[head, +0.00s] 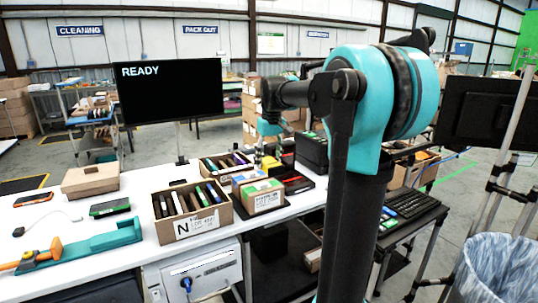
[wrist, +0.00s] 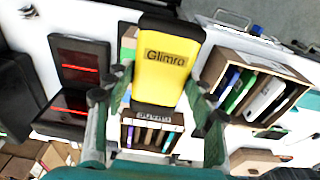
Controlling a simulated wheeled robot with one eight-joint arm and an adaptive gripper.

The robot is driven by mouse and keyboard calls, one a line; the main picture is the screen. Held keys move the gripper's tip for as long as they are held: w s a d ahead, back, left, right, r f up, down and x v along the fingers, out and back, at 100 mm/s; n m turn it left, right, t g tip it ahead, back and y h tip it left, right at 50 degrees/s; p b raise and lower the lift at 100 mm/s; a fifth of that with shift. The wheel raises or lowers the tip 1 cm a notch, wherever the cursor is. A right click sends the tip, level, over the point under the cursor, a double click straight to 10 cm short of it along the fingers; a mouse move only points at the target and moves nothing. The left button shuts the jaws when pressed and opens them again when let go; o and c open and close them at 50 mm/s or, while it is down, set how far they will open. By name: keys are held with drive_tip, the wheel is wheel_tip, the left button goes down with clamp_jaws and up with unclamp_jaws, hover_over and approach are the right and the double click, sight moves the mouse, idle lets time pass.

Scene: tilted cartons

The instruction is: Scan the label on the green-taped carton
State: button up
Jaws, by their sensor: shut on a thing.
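The green-taped carton (head: 262,197) sits tilted on a dark stand near the middle of the white table in the head view, with a printed label on its near face. My gripper (head: 268,143) is above and behind it, pointing down. It is shut on a yellow and black scanner marked "Glimro" (wrist: 165,60), held between both fingers in the wrist view. In the head view the yellow scanner (head: 269,162) shows just above the carton, apart from the table. In the wrist view the scanner hides much of what is behind it; only a green edge shows beside it.
A blue-taped carton (head: 244,179) stands just behind the green-taped one. An open box marked N (head: 192,222) holds several cases at left. A monitor (head: 170,92) reads READY.

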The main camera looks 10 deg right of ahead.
idle(0.3)
drive_tip(key=shift+r, duration=2.45)
